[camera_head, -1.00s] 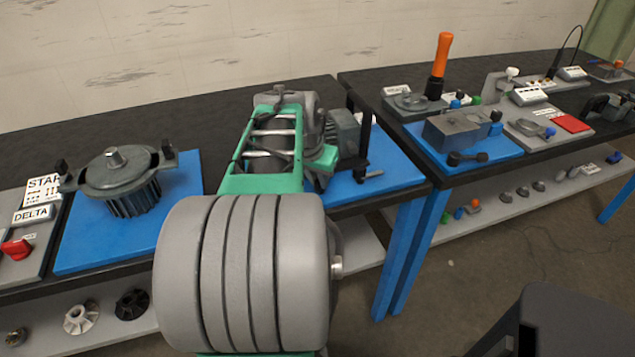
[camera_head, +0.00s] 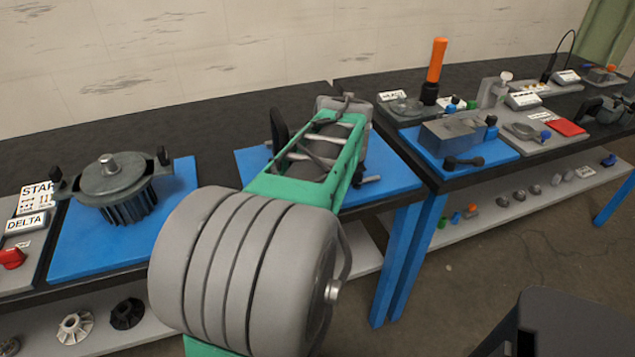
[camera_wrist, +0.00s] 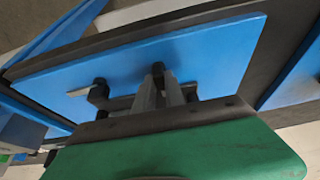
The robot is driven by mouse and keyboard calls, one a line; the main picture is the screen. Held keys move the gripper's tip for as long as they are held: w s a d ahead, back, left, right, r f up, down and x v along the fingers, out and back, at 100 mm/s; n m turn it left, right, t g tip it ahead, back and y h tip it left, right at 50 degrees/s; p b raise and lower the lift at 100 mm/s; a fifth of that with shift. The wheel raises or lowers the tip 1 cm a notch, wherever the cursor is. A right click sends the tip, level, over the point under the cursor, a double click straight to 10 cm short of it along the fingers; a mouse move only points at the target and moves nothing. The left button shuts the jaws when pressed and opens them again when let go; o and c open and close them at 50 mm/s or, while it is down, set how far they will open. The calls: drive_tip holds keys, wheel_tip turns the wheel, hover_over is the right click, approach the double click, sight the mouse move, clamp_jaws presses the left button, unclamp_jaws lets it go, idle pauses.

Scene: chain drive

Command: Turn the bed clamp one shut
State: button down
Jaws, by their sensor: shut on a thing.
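The blue motor bed plate (camera_head: 405,172) lies on the middle table and also fills much of the wrist view (camera_wrist: 215,60). In the wrist view, my gripper (camera_wrist: 160,80) reaches over the plate with its grey fingers shut on a small dark part, which I take to be bed clamp one (camera_wrist: 158,70). The fingers hide most of it. A dark-ended lever (camera_wrist: 98,90) lies left of the fingers. In the head view, my green arm hides the fingertips, and a small grey rod with a dark end (camera_head: 370,180) shows right of it.
A grey finned motor (camera_head: 112,185) stands on another blue plate (camera_head: 75,255) at the left. A grey box (camera_head: 452,133) sits on a blue plate at the right, near an orange-handled tool (camera_head: 436,65). Shelves with small parts run below.

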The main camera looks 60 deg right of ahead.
idle(0.3)
drive_tip(key=c, duration=1.4)
unclamp_jaws()
drive_tip(key=v, duration=0.7)
drive_tip(key=shift+r+p, duration=0.4)
drive_tip(key=shift+s, duration=0.15)
